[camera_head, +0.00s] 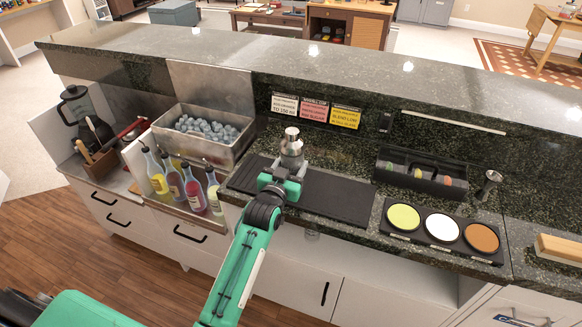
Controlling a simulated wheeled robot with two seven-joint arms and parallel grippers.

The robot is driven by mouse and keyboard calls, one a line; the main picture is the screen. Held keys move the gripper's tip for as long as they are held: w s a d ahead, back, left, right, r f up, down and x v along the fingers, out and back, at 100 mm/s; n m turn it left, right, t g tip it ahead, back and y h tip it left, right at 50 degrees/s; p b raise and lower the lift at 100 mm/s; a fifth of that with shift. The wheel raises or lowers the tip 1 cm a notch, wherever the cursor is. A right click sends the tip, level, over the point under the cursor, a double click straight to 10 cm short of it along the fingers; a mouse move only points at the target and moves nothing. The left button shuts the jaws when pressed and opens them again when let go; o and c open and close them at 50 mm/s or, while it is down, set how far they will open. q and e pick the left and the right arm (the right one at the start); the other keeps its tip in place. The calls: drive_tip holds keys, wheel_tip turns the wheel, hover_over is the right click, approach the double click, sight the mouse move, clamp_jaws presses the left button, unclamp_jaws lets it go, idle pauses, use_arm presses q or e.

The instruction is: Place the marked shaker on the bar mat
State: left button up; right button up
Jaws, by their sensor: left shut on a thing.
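The shaker (291,142) is a silver metal one with a narrower cap, upright over the left half of the bar mat. My left gripper (284,179) is shut on the shaker's lower part from the front, and its green jaws hide the shaker's base. I cannot tell whether the base touches the mat. The bar mat (338,197) is a long black rectangle on the dark granite counter. Any mark on the shaker is not visible. My right gripper is not in view.
An ice bin (244,143) and several colored bottles (192,188) stand left of the mat. A black garnish tray (421,180), a metal jigger (489,184) and a rimmer tray with three round dishes (441,227) stand right. The mat's right half is clear.

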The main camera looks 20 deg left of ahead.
use_arm(q)
drive_tip(key=shift+f, duration=0.45)
drive_tip(key=shift+f, duration=0.1)
drive_tip(key=o, duration=1.2)
drive_tip(key=shift+f, duration=0.1)
drive_tip(key=shift+c, duration=0.2)
drive_tip(key=s+b, duration=0.1)
drive_tip(key=s, duration=1.1)
drive_tip(key=shift+a+b, duration=0.15)
drive_tip(key=shift+b, duration=0.25)
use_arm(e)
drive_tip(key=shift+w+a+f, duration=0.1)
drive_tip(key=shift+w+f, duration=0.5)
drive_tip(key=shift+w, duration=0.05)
